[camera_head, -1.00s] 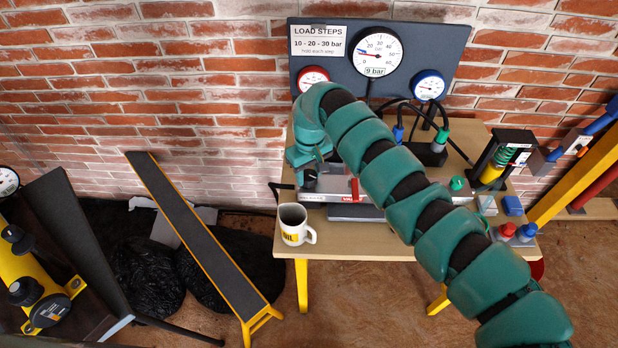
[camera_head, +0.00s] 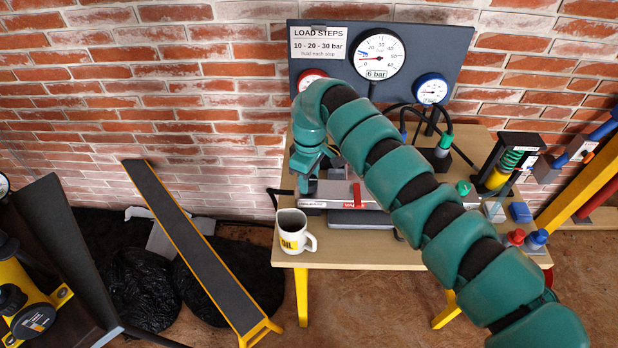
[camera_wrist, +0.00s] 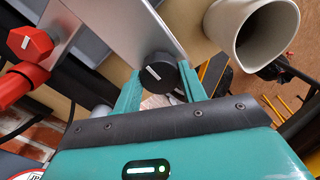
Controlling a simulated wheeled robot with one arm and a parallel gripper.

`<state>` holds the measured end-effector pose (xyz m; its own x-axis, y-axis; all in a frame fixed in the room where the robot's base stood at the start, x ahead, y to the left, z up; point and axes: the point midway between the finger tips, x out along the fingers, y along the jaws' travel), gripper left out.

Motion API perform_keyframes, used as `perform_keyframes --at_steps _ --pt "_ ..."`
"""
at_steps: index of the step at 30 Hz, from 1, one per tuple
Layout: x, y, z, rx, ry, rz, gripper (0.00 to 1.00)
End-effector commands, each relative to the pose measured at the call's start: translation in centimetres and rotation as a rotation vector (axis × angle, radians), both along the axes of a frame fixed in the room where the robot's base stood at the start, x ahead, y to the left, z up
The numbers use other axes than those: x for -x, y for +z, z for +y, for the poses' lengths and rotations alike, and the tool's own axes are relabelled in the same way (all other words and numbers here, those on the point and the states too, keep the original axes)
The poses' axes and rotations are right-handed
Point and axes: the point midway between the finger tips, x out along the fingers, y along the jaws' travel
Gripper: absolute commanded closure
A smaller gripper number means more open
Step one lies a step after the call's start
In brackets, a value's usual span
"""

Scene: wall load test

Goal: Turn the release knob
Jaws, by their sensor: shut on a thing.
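The release knob (camera_wrist: 162,74) is round and black with a white line on its face, at the end of a grey metal block in the wrist view. The two teal fingers of my gripper (camera_wrist: 156,88) stand on either side of it and are shut on it. In the head view my gripper (camera_head: 306,182) reaches down to the left end of the grey unit (camera_head: 333,193) on the table; the knob is mostly hidden there. The large gauge (camera_head: 379,51) above reads 6 bar on its small display.
A white mug (camera_head: 291,238) stands at the table's (camera_head: 375,254) front left, close to the knob, and shows in the wrist view (camera_wrist: 272,45). A red hexagonal knob (camera_wrist: 30,43) is at left there. Hoses, blue and red knobs lie to the right.

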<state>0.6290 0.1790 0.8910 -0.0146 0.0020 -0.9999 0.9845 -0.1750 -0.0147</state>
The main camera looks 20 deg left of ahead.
Motion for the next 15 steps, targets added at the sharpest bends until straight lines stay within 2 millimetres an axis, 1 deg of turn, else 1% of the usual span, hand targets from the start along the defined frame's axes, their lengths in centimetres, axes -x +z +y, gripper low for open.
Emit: perform_keyframes --at_steps 9,10,12,13,15 --pt "-0.06 0.08 0.02 -0.001 0.001 -0.002 0.82" --pt "-0.06 0.07 0.02 -0.001 0.001 -0.002 0.53" --pt "-0.06 0.07 0.02 -0.001 0.001 -0.002 0.39" --pt "-0.04 0.06 0.01 -0.001 0.001 -0.001 0.37" --pt "-0.04 0.05 0.01 -0.001 0.001 -0.001 0.37"
